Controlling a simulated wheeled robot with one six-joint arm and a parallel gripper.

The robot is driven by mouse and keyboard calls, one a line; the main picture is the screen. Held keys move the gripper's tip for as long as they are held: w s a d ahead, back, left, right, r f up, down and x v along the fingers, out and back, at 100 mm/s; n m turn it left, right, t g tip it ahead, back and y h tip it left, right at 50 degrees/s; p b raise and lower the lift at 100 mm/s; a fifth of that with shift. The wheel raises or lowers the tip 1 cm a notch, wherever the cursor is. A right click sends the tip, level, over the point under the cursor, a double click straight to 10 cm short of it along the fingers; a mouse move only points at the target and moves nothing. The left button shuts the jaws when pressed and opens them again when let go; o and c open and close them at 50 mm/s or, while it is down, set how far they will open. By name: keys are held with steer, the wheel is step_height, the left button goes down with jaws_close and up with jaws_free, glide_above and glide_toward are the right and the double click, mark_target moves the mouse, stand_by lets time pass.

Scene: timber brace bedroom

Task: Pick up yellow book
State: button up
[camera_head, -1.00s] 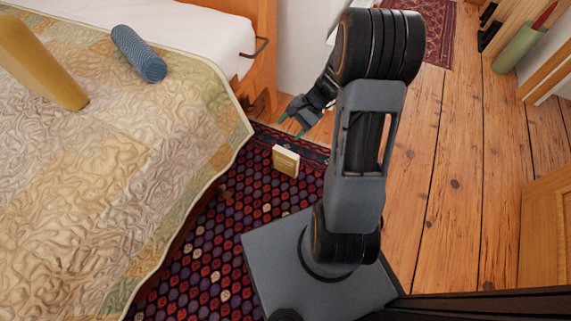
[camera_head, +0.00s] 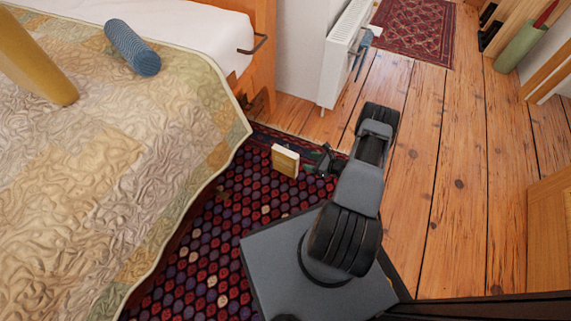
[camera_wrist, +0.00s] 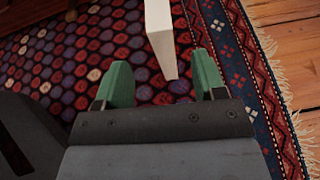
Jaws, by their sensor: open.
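The yellow book (camera_head: 285,161) stands upright on the dark patterned rug beside the bed, its yellow cover showing in the head view. In the wrist view only a pale, whitish side of the book (camera_wrist: 160,38) shows, at the top centre. My gripper (camera_head: 328,160) is low, just right of the book in the head view. In the wrist view my gripper (camera_wrist: 165,85) is open, with two green fingertips apart. The book's lower end lies ahead of and between the fingertips in the picture, nearer the right one. I cannot tell whether they touch.
The bed with its quilt (camera_head: 110,170) overhangs the rug (camera_head: 215,240) on the left. A white radiator (camera_head: 342,60) stands behind. The wooden floor (camera_head: 440,180) on the right is clear. A blue roll (camera_head: 132,47) lies on the bed.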

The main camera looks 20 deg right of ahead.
mark_target(292, 158)
steer(key=b+x, duration=0.1)
steer(key=x, duration=0.4)
steer(key=shift+f, duration=0.1)
steer(key=b+x, duration=0.1)
steer(key=x, duration=0.1)
steer(key=b+x, duration=0.1)
steer(key=x, duration=0.1)
steer(key=shift+s+d+f+b, duration=0.1)
steer(key=shift+f+b, duration=0.1)
steer(key=shift+b, duration=0.2)
steer(key=shift+w+a+f, duration=0.15)
steer(key=shift+w+a, duration=0.25)
steer(key=shift+w, duration=0.2)
steer(key=shift+c, duration=0.5)
jaws_close()
